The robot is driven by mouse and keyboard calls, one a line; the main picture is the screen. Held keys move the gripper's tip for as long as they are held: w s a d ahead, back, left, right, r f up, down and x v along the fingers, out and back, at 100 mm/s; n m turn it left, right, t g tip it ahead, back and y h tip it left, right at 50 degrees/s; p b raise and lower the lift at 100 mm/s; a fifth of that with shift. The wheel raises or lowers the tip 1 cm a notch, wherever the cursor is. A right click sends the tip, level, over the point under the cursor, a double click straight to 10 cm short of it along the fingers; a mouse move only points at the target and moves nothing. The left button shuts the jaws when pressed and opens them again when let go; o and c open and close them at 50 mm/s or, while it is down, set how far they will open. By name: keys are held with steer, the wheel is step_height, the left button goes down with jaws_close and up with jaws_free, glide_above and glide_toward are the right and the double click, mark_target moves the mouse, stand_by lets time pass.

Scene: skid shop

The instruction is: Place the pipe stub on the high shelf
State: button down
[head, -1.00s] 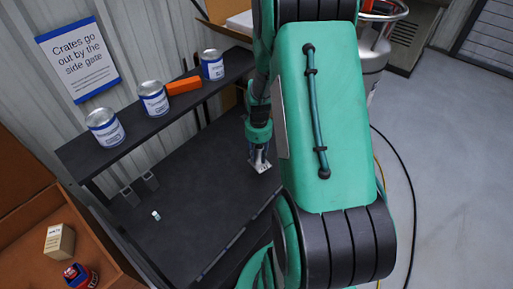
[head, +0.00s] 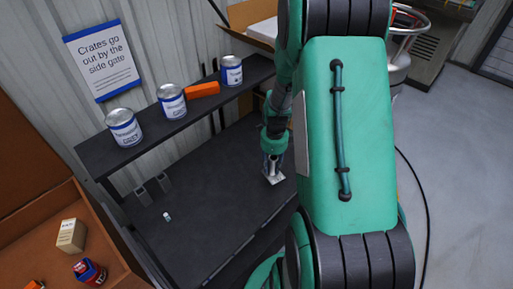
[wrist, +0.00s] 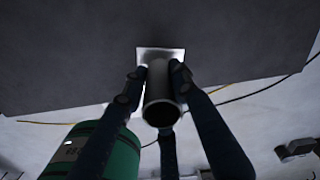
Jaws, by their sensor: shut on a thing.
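The pipe stub (wrist: 160,105) is a short grey metal tube with a pale square plate at its far end. My gripper (wrist: 158,75) is shut on the tube, with fingers on both sides of it. In the head view my gripper (head: 272,158) hangs over the right part of the dark bench, with the pale plate (head: 274,178) below it. Whether the plate touches the bench is unclear. The high shelf (head: 152,134) is a dark narrow board along the wall, up and left of my gripper.
The shelf carries cans (head: 125,128), (head: 172,102), (head: 232,71) and an orange block (head: 203,90). Bare gaps show between them. A small pale cylinder (head: 167,216) lies on the bench (head: 215,215). An orange-brown bin (head: 40,210) with a box stands at lower left.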

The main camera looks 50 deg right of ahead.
step_height(320, 180, up, 46)
steer(key=w+d+r+n+p, duration=0.2)
steer(key=w+d+n+p, duration=0.3)
steer(key=w, duration=0.3)
steer(key=w+d+r+n+p, duration=0.2)
steer(key=w+d+n, duration=0.2)
steer(key=w+d, duration=0.45)
steer(key=n+p, duration=0.8)
steer(key=n, duration=0.4)
glide_above(252, 64)
step_height(252, 64, down, 5)
steer(key=shift+a+f, duration=0.1)
steer(key=shift+f, duration=2.25)
steer(key=shift+f, duration=0.1)
step_height(252, 64, down, 6)
steer(key=shift+s+f+p, duration=0.1)
steer(key=shift+f+p, duration=0.35)
steer(key=shift+f, duration=1.45)
